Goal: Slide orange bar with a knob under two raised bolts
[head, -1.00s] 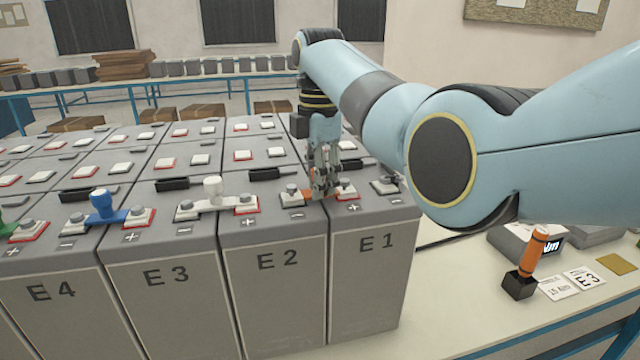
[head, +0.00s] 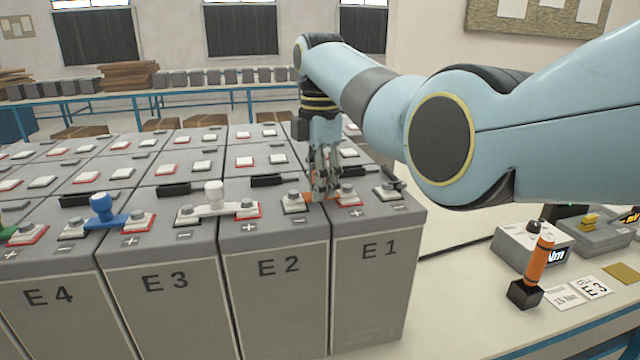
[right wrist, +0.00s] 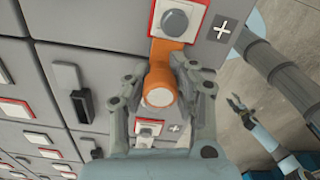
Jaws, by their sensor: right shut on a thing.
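The orange bar (head: 310,197) lies in the front row, between the bolted terminal of E2 (head: 293,201) and the red-edged terminal of E1 (head: 347,195). My right gripper (head: 325,195) points down over the bar. In the right wrist view its fingers close on the bar's orange knob (right wrist: 160,88). There the bar runs up to a red-framed terminal with a round grey bolt (right wrist: 175,22). Whether its end sits under the bolt is unclear, and the knob hides its other end. My left gripper (right wrist: 242,112) shows small over the floor in the right wrist view; its jaw state is unclear.
A white bar with a knob (head: 215,196) and a blue one (head: 103,209) join neighbouring batteries to the left. Black handles stand behind the front terminals. The right-hand table holds an orange-handled tool (head: 540,258), a grey box (head: 515,240) and cards.

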